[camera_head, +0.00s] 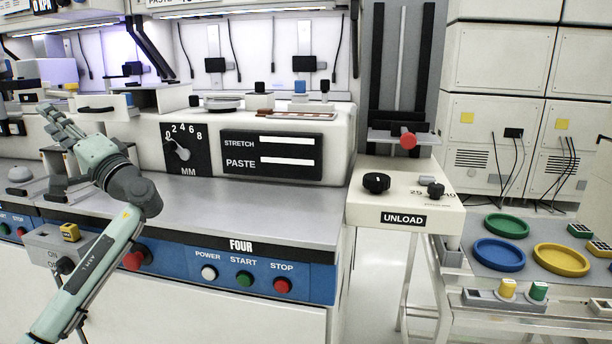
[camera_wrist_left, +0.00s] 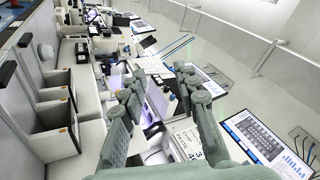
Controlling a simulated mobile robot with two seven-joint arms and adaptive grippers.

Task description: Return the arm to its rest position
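My left arm (camera_head: 105,248) comes in from the lower left of the head view and reaches up in front of the bench marked FOUR. My left gripper (camera_head: 58,122) is raised at the left, in front of the machines. In the left wrist view the two fingers of the left gripper (camera_wrist_left: 158,78) stand apart with nothing held between them. My right arm and right gripper are not seen in either view.
The bench FOUR (camera_head: 225,205) has a clear grey top and a blue button panel (camera_head: 240,272). A knob dial (camera_head: 180,148) is on its machine. At the right stand an UNLOAD unit (camera_head: 400,200) and a table with green (camera_head: 506,225), blue (camera_head: 498,255) and yellow (camera_head: 561,260) round trays.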

